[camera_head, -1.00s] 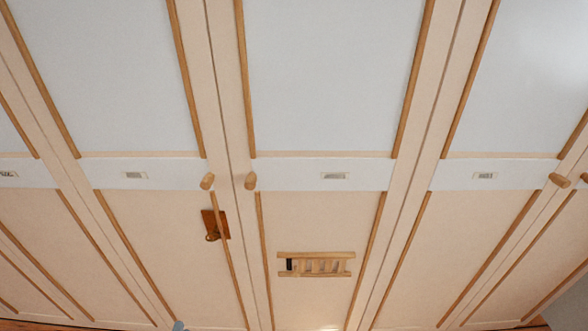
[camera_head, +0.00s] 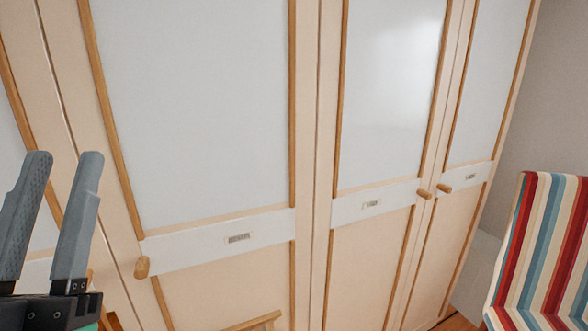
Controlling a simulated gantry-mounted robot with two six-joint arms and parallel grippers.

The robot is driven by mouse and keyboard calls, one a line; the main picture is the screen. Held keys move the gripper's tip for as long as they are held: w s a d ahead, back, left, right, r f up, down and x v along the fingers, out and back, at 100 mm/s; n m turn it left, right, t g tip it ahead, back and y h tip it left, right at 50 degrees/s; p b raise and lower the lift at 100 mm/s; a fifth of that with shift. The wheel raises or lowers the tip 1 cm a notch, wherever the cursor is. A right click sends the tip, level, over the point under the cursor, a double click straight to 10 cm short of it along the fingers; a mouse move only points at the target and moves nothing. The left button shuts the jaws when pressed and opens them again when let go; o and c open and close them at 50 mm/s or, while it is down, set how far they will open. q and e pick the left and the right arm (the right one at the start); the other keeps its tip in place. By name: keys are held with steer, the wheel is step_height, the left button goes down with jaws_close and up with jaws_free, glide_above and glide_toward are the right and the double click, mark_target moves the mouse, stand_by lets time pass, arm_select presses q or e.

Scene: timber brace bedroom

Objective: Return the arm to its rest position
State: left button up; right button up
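My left gripper (camera_head: 52,225) is at the lower left of the head view, with its two grey fingers pointing up and a visible gap between them. It is open and nothing shows between the fingers. It appears in front of the wardrobe (camera_head: 195,110), left of a round wooden knob (camera_head: 142,267). My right gripper is not in view.
The wardrobe's cream and white doors fill most of the view, with more wooden knobs (camera_head: 425,193) to the right. A striped chair (camera_head: 540,250) stands at the right edge. A wooden slatted piece (camera_head: 255,323) shows at the bottom.

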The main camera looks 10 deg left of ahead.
arm_select(q)
steer(key=d+r+m+t+h+p, duration=0.1)
steer(key=d+r+m+h+p, duration=0.4)
steer(key=h, duration=0.6)
step_height(320, 180, up, 26)
steer(key=n+p, duration=0.1)
steer(key=p, duration=2.3)
steer(key=shift+d+r+n, duration=0.25)
steer(key=shift+d+n, duration=0.15)
steer(key=shift+d, duration=0.05)
